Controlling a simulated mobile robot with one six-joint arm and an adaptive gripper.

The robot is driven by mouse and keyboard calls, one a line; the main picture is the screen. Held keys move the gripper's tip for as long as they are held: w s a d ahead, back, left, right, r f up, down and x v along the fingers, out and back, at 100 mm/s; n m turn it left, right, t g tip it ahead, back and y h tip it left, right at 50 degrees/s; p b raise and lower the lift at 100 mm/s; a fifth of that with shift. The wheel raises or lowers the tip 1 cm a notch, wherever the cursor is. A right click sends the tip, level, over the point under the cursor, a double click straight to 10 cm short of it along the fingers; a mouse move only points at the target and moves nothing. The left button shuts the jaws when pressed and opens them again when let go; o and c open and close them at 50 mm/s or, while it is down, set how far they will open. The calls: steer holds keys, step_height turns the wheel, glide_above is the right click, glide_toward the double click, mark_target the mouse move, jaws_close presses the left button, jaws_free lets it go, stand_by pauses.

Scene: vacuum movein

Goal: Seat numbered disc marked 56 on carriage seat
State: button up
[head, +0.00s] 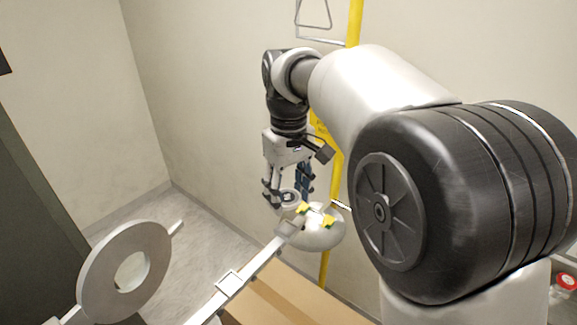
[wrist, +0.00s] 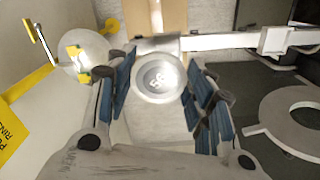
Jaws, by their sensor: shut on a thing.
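In the head view my gripper (head: 287,193) points down and the disc (head: 290,197) shows between the fingers. A pale rail (head: 262,257) runs below, with a flat plate (head: 290,228) near its far end and a square block (head: 229,283) farther along. The disc is close to the far plate; I cannot tell whether they touch, or which piece is the carriage seat.
A shiny dome (head: 318,238) with yellow pieces stands beside the rail's far end. A large grey ring (head: 125,270) is at the left. A yellow pole (head: 354,22) stands by the wall behind my arm. A tan surface (head: 290,300) lies below the rail.

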mark_target(288, 205)
steer(key=shift+s+a+b, duration=0.1)
steer(key=shift+s+b, duration=0.4)
steer(key=shift+s, duration=0.7)
steer(key=shift+f+b, duration=0.3)
steer(key=shift+w+f+b, duration=0.3)
steer(key=shift+f+b, duration=0.1)
steer(key=shift+f, duration=0.1)
steer(key=shift+w+f+b, duration=0.25)
steer(key=shift+f+b, duration=0.1)
steer(key=shift+f, duration=0.1)
steer(key=shift+s+f+b, duration=0.35)
steer(key=shift+f+b, duration=0.4)
steer(key=shift+b, duration=0.1)
steer(key=shift+w+f, duration=0.15)
steer(key=shift+w, duration=0.1)
steer(key=shift+s, duration=0.15)
steer(key=shift+p, duration=0.35)
steer(key=shift+f+b, duration=0.75)
steer(key=shift+f, duration=0.4)
